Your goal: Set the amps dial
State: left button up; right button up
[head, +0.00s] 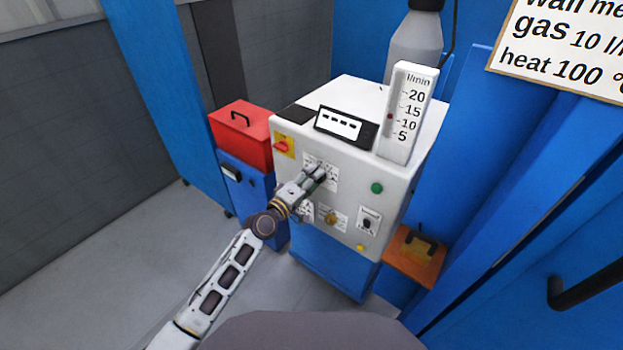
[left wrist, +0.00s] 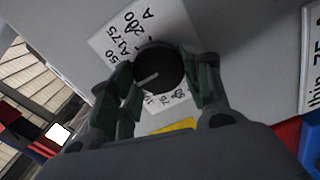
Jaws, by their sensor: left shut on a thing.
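The amps dial (left wrist: 160,68) is a round black knob with a light pointer line, in the middle of the left wrist view. It sits on a white scale label (left wrist: 118,38) with numbers such as 75 and 200 and the letter A; the gripper hides part of the scale. My left gripper (head: 318,173) is at the front panel of the white machine (head: 345,210) in the head view. In the left wrist view its dark green fingers (left wrist: 163,82) are on both sides of the dial, shut on it. My right gripper is not in view.
A red switch (head: 283,146), a yellowish knob (head: 330,218), a toggle (head: 367,222) and a green button (head: 377,188) share the panel. A flow gauge (head: 406,115) and a display (head: 341,124) are on top. A red toolbox (head: 240,135) stands left; a sign (head: 565,45) hangs right.

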pick_arm(q)
jog(key=o, duration=1)
jog(key=shift+v, duration=6)
